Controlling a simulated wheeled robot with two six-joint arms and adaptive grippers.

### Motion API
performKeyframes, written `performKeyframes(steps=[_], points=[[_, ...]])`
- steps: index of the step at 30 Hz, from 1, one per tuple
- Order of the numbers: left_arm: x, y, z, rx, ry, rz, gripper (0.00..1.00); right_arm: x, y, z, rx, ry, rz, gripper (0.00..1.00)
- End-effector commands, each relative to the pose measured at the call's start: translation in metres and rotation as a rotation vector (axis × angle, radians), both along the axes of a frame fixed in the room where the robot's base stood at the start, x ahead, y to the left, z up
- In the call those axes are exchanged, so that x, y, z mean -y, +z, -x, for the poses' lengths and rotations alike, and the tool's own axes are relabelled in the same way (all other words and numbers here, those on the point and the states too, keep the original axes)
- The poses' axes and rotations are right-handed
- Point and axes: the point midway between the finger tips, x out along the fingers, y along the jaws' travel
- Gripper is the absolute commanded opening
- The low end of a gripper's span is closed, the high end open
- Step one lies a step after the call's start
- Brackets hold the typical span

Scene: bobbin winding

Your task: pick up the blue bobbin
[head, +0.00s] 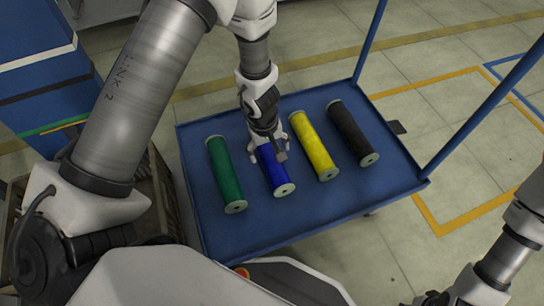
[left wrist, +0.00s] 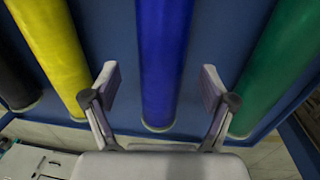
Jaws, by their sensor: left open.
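The blue bobbin (head: 276,174) lies on the blue cart top (head: 290,216) between the green bobbin and the yellow bobbin. My left gripper (head: 268,153) is over its far part in the head view and hides that part. In the left wrist view the blue bobbin (left wrist: 164,60) runs between the two open fingers of the left gripper (left wrist: 161,90), with a gap on each side. The fingers do not touch it. The right gripper does not show clearly; only part of my right arm shows at the lower right of the head view.
The green bobbin (head: 225,175) lies to the left, the yellow bobbin (head: 314,147) and the black bobbin (head: 352,133) to the right. Blue posts (head: 369,42) rise from the cart's right side. The cart's front surface is bare.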

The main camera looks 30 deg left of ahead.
Motion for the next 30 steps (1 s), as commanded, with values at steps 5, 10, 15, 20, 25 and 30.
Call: performKeyframes(steps=[5,10,15,20,25,30], points=[[-0.001,-0.037,-0.002,0.0,0.001,0.0,0.84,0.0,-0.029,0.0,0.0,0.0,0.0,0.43],[0.0,-0.036,-0.003,0.0,0.0,0.0,0.84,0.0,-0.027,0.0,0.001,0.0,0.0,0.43],[0.0,-0.036,-0.003,0.0,0.0,0.0,0.56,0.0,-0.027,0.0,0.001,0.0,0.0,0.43],[0.0,-0.036,-0.002,0.0,0.0,0.0,0.08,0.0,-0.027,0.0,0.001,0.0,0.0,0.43],[0.0,-0.036,-0.003,0.0,0.001,0.0,0.08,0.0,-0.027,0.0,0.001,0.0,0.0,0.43],[0.0,-0.026,-0.003,0.0,0.001,0.0,0.08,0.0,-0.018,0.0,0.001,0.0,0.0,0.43]])
